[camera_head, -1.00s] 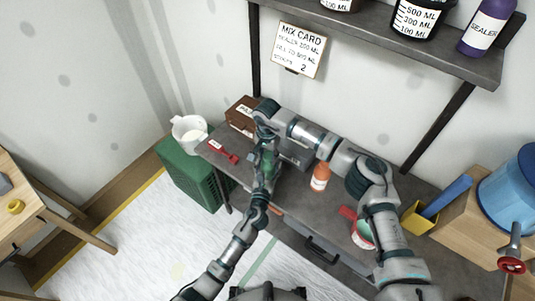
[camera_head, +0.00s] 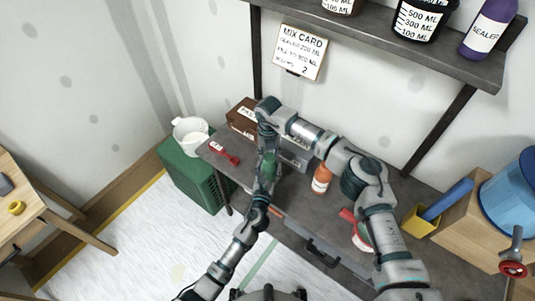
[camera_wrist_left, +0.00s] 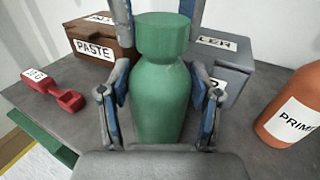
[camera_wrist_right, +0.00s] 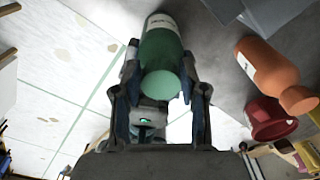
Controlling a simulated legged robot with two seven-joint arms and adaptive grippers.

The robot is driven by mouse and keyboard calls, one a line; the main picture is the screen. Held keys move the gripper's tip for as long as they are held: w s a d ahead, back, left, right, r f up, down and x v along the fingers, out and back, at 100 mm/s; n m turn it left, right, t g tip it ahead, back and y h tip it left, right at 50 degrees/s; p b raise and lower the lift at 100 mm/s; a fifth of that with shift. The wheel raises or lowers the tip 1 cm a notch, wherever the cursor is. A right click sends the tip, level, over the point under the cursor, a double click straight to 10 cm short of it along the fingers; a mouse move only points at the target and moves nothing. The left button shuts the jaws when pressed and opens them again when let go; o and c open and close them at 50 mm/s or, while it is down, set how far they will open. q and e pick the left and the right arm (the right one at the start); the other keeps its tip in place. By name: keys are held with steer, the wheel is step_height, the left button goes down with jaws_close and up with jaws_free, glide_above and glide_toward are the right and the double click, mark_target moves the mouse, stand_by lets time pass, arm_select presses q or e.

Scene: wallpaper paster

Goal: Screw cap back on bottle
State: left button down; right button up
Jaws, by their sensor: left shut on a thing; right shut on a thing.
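The green bottle (camera_wrist_left: 160,100) stands upright in the left wrist view with its green cap (camera_wrist_left: 162,35) on top. My left gripper (camera_wrist_left: 160,110) has its fingers on both sides of the bottle's body. My right gripper (camera_wrist_right: 160,95) reaches in from above, with its fingers around the cap (camera_wrist_right: 160,84). The cap sits against the bottle's top; whether it is threaded tight I cannot tell. In the head view the bottle (camera_head: 269,166) shows small between my two arms, partly hidden by the grippers.
An orange primer bottle (camera_head: 321,179) stands to the right on the grey table. A brown paste box (camera_wrist_left: 100,38) and a grey box (camera_wrist_left: 225,66) stand behind the green bottle. A red tool (camera_head: 224,153) lies at left. A red pot (camera_wrist_right: 268,118) is near the primer bottle.

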steer(key=m, duration=0.7)
steer(key=shift+d, duration=0.25)
steer(key=o, duration=0.7)
steer(key=shift+r, duration=0.15)
steer(key=shift+r, duration=2.15)
steer(key=shift+c, duration=0.3)
